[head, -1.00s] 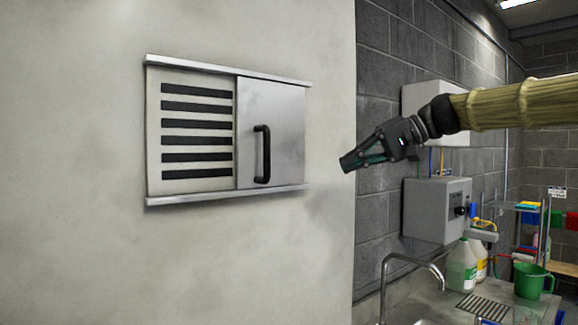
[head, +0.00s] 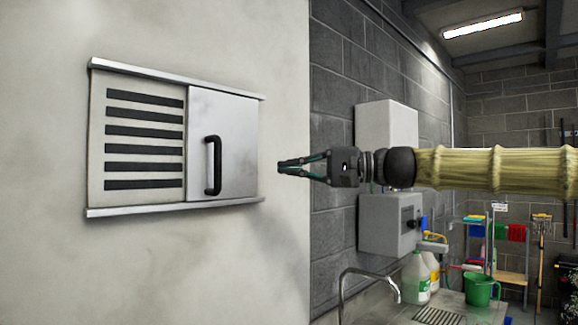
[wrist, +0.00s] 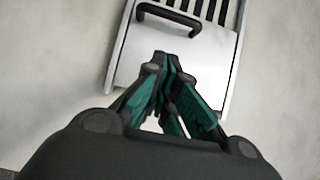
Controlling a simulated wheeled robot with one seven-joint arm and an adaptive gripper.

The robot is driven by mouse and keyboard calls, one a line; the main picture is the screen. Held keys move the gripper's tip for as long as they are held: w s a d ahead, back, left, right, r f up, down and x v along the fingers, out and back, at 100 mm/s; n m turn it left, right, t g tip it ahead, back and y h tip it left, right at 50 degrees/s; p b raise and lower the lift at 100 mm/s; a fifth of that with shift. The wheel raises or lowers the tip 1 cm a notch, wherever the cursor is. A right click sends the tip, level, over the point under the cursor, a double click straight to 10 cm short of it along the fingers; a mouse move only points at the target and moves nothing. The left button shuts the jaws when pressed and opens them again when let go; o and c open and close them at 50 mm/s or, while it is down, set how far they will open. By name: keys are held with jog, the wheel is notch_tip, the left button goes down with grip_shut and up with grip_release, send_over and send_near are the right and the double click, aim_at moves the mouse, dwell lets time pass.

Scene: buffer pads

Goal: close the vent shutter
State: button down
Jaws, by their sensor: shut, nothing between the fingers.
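The vent shutter is a plain metal sliding panel (head: 237,130) between two rails on the pale wall. It covers the right part of the vent, and the dark slots (head: 144,140) at the left show uncovered. A black upright handle (head: 213,166) is on the panel's left side. My gripper (head: 281,167) is shut and empty, just right of the panel and apart from the handle, pointing left. In the wrist view the shut fingertips (wrist: 163,60) appear over the panel (wrist: 135,62), short of the handle (wrist: 170,16).
The pale wall (head: 60,255) around the vent is clear. Behind my arm are grey boxes (head: 388,222) on a block wall. Below are a tap (head: 370,275), bottles (head: 416,280) and a green bucket (head: 478,290).

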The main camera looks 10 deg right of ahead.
aim_at(240, 168)
jog(key=p+x, duration=0.1)
jog(key=x, duration=0.2)
jog(key=s+p+x, duration=0.1)
jog(key=x, duration=0.3)
jog(key=s+a+p+x, duration=0.1)
jog(key=p+x, duration=0.1)
jog(key=x, duration=0.1)
jog(key=shift+s+a, duration=0.15)
